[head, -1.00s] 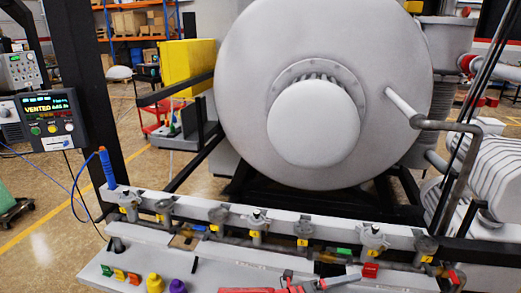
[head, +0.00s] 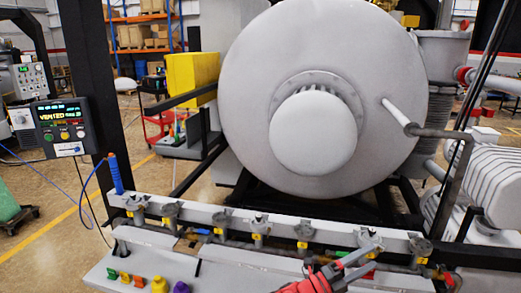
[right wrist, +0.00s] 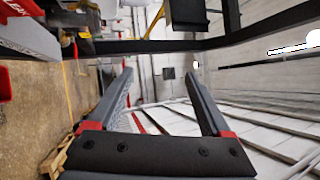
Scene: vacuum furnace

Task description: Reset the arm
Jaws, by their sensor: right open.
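My right gripper (head: 358,258) is at the lower right of the head view, in front of the valve rail. Its red body and grey fingers show there. In the right wrist view its two grey fingers (right wrist: 159,75) stand wide apart with nothing between them. My left gripper is not in view. The large grey furnace vessel (head: 248,75) with its round front cap stands behind the rail.
A white rail (head: 285,223) with several small valves runs across the front. A bench (head: 225,272) below it carries small coloured parts. A control panel (head: 61,127) reading VENTED hangs left. Open floor (head: 50,245) lies at the left.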

